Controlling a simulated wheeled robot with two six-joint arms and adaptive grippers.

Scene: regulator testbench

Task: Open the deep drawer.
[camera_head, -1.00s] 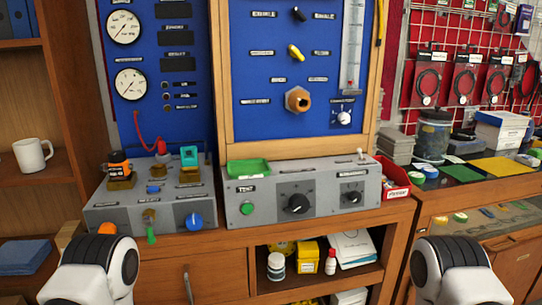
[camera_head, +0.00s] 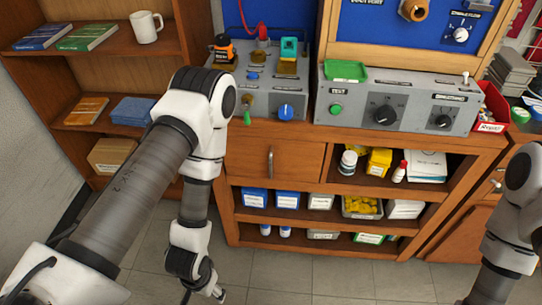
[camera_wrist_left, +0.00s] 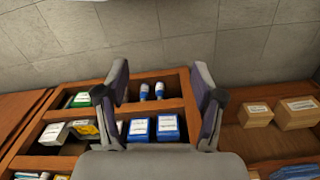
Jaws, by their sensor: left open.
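The wooden drawer front (camera_head: 245,152) is below the grey control panel, left of the open shelf, and looks closed. It has one upright metal handle (camera_head: 271,162). My left gripper (camera_head: 204,292) hangs low in front of the cabinet at the bottom of the head view, left of and below the handle, apart from it. In the left wrist view the two fingers (camera_wrist_left: 160,92) are spread and empty, with the lower shelves of boxes behind them. The handle does not show clearly there. My right arm is at the right edge; its gripper is out of view.
Open shelves under the drawer hold blue boxes (camera_head: 287,199) and a tray of yellow items (camera_head: 361,206). A side bookcase with a white mug (camera_head: 146,27) stands left. Grey floor tiles (camera_head: 320,275) in front are clear. The control panel (camera_head: 395,103) overhangs nearby.

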